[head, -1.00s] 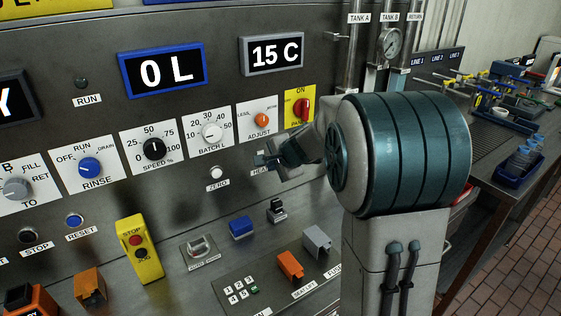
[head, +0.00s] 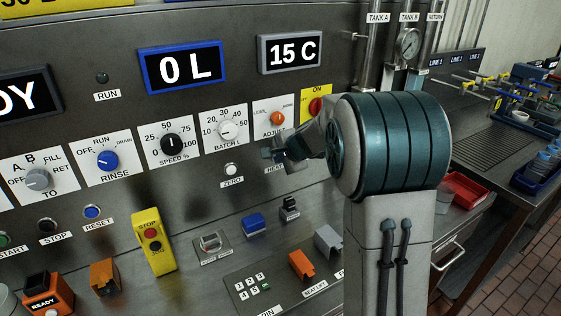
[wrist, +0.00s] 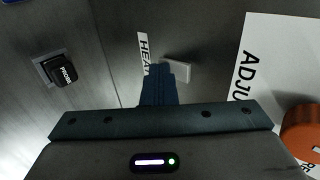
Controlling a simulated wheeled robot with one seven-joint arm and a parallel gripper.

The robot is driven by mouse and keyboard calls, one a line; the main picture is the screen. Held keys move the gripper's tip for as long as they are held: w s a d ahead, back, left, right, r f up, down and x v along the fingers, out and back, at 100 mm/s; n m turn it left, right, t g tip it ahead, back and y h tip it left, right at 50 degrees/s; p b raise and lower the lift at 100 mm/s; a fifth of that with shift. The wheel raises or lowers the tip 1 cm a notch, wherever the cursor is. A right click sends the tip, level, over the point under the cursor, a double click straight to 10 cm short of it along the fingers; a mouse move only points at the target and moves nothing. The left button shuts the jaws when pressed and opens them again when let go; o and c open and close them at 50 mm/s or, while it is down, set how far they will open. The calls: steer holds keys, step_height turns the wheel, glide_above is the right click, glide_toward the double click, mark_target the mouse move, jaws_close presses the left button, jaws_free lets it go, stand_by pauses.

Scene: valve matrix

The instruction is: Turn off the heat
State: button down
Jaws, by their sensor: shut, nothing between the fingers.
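The HEAT label (wrist: 143,55) is partly covered by my gripper in the wrist view. A small pale grey lever (wrist: 178,71) sticks out from the panel beside it. My gripper (wrist: 155,70) is shut and empty, with its fingertips in front of the panel next to the label and lever. I cannot tell whether they touch the lever. In the head view, my gripper (head: 270,153) is at the panel just below the ADJUST plate, and it hides the lever. Part of the label (head: 273,169) shows below it. The display (head: 290,52) reads 15 C.
The orange ADJUST knob (head: 277,118) is just above my gripper, and a red switch (head: 316,106) on a yellow plate is to its right. The white ZERO button (head: 231,169) is to its left. A black button (head: 290,203) sits below on the sloping desk.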

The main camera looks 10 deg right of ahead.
stand_by(0.3)
steer(key=shift+w+r, duration=0.1)
steer(key=shift+r+p, duration=0.6)
steer(key=shift+r, duration=0.1)
steer(key=s+f+b+v, duration=0.1)
steer(key=v, duration=1.2)
steer(key=shift+s+d, duration=0.25)
steer(key=shift+s, duration=0.05)
